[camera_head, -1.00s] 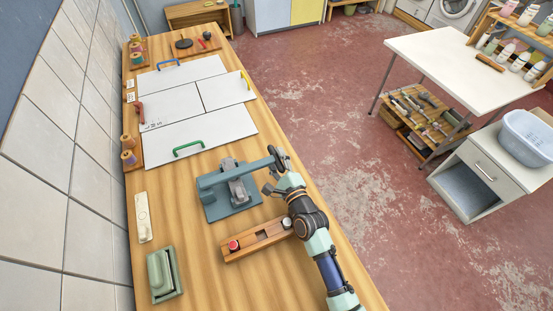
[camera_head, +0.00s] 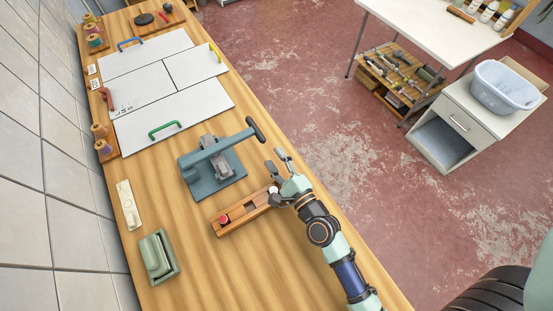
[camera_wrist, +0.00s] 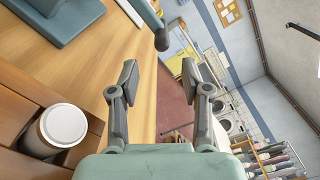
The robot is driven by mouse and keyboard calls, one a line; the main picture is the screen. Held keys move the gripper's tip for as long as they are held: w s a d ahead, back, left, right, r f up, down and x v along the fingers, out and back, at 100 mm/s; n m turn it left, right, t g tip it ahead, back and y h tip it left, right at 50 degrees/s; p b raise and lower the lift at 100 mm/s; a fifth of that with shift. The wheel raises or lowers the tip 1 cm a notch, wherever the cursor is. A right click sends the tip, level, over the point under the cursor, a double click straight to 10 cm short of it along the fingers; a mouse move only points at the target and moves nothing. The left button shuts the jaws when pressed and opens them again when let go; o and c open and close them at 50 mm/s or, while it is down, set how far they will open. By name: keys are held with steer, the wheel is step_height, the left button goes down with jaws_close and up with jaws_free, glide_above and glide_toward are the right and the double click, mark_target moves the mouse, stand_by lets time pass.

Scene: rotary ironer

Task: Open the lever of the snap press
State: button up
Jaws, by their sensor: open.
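The snap press (camera_head: 205,182) is a blue-grey device with a flat base standing on the wooden bench. Its lever (camera_head: 236,142) reaches out to the right over the bench edge and ends in a dark handle (camera_head: 256,129). My gripper (camera_head: 278,162) is open and empty, below and to the right of the handle and apart from it. In the wrist view, my gripper (camera_wrist: 160,75) has its two fingers spread wide. The dark handle (camera_wrist: 161,40) shows beyond them, between the fingertips but nearer the left one. The press base (camera_wrist: 55,22) shows only partly at top left.
A wooden block (camera_head: 232,222) with a red button and a white-topped cylinder (camera_wrist: 64,125) lies close beside my wrist. A green box-like object (camera_head: 158,257) stands near the wall. White panels (camera_head: 165,85) with coloured handles lie behind the press. Open floor lies to the right.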

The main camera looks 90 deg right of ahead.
mark_target(257, 133)
steer(key=shift+w, duration=0.1)
steer(key=shift+w+d+r+t, duration=0.15)
steer(key=shift+w+r, duration=0.15)
steer(key=shift+w, duration=0.15)
steer(key=shift+w+d+r+t, duration=0.15)
steer(key=shift+w+r, duration=0.1)
steer(key=shift+w, duration=0.2)
steer(key=d, duration=0.1)
steer(key=d+b, duration=0.1)
steer(key=d+f, duration=0.1)
steer(key=shift+w, duration=0.4)
steer(key=shift+d+r, duration=0.1)
steer(key=shift+d, duration=0.3)
steer(key=x, duration=0.7)
steer(key=shift+w+d, duration=0.15)
steer(key=shift+d, duration=0.2)
jaws_close()
